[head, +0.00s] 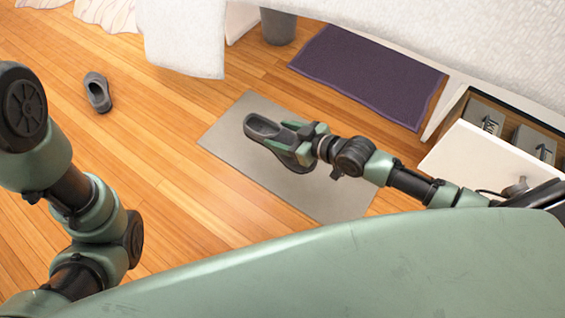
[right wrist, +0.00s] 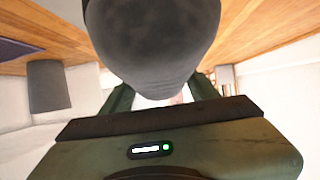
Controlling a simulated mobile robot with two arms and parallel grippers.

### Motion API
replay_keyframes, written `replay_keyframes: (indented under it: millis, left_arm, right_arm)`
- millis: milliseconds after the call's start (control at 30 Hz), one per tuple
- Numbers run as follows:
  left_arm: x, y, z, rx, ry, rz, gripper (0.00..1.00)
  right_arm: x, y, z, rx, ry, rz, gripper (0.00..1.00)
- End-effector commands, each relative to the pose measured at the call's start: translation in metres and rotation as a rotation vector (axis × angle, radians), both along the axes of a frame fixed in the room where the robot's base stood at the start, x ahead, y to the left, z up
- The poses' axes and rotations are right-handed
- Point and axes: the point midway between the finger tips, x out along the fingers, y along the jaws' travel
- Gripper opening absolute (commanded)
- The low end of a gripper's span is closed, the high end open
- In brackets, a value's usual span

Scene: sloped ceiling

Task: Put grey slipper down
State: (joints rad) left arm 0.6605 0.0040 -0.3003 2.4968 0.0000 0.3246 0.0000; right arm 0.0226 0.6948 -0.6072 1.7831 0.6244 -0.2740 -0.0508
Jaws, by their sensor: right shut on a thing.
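My right gripper (head: 311,137) is shut on a grey slipper (head: 268,130) above a flat grey mat (head: 228,130) on the wooden floor. In the right wrist view the slipper (right wrist: 152,40) fills the top middle, between the gripper's fingers. I cannot tell how high the slipper is above the mat. A second grey slipper (head: 97,91) lies on the floor at the upper left, apart from the mat. My left arm shows at the left edge of the head view, but its gripper is out of view.
A purple mat (head: 370,72) lies beyond the grey mat. An open white drawer (head: 480,158) with grey boxes (head: 531,145) is at the right. A grey bin (head: 278,27) stands at the back. White bedding (head: 186,40) hangs at the top.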

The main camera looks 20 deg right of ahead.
Motion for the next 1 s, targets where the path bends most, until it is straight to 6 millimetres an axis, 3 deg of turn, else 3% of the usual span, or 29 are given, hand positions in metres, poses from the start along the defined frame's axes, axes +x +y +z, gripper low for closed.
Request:
replay_keyframes:
  millis: [33,100,300,567,833,1000]
  left_arm:
    - [-0.009,0.000,-0.013,0.000,-0.024,0.001,0.27]
    - [-0.009,-0.001,-0.025,0.001,-0.024,0.001,0.27]
    - [-0.008,-0.001,-0.053,0.002,-0.021,0.002,0.27]
    - [-0.008,-0.001,-0.063,0.002,-0.021,0.002,0.27]
    - [-0.008,-0.001,-0.093,0.002,-0.022,0.002,0.27]
    - [-0.008,-0.001,-0.093,0.002,-0.020,0.001,0.27]
  right_arm:
    - [0.000,0.000,-0.024,0.001,0.001,0.000,0.15]
    - [0.000,0.000,-0.042,0.000,0.001,0.000,0.15]
    - [0.000,0.001,-0.079,0.001,-0.001,0.000,0.15]
    - [0.000,0.001,-0.093,0.002,-0.001,0.001,0.15]
    - [0.000,0.001,-0.130,0.002,0.000,0.000,0.15]
    - [0.000,0.001,-0.130,0.001,-0.001,0.000,0.15]
